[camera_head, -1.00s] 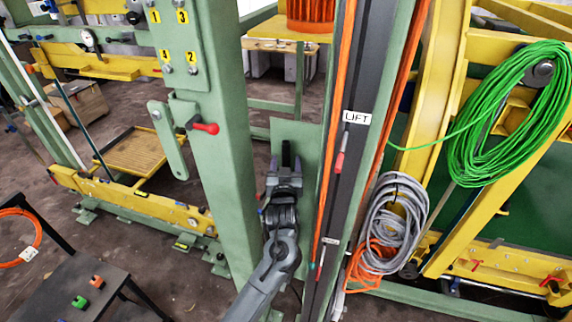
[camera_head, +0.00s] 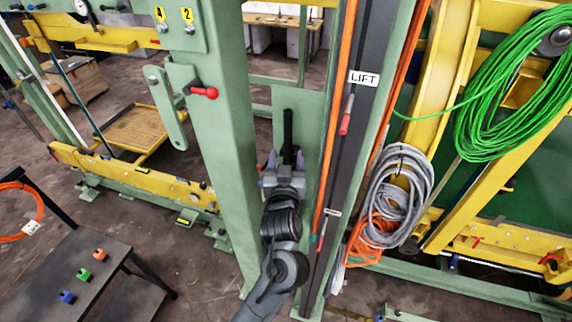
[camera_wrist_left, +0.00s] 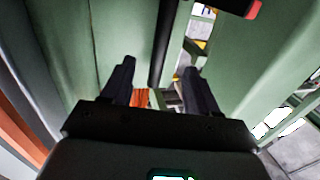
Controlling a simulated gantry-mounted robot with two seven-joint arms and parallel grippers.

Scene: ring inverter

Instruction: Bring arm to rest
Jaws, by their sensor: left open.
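My left gripper (camera_head: 284,158) is dark grey and stands in front of a green panel (camera_head: 310,105), between a thick green post (camera_head: 222,140) and the dark LIFT rail (camera_head: 345,140). A black upright bar (camera_head: 288,130) rises just beyond it. In the left wrist view the two dark fingers of the left gripper (camera_wrist_left: 160,68) are apart. The black bar (camera_wrist_left: 162,40) shows in line with the gap between them; I cannot tell whether it is between or beyond the fingertips. My right gripper is in neither view.
A red-knobbed lever (camera_head: 205,92) sticks out from the green post. Grey cable (camera_head: 400,190) and green cable (camera_head: 510,90) hang at the right. A dark table (camera_head: 75,255) with small coloured blocks stands at lower left. Floor between it and the post is open.

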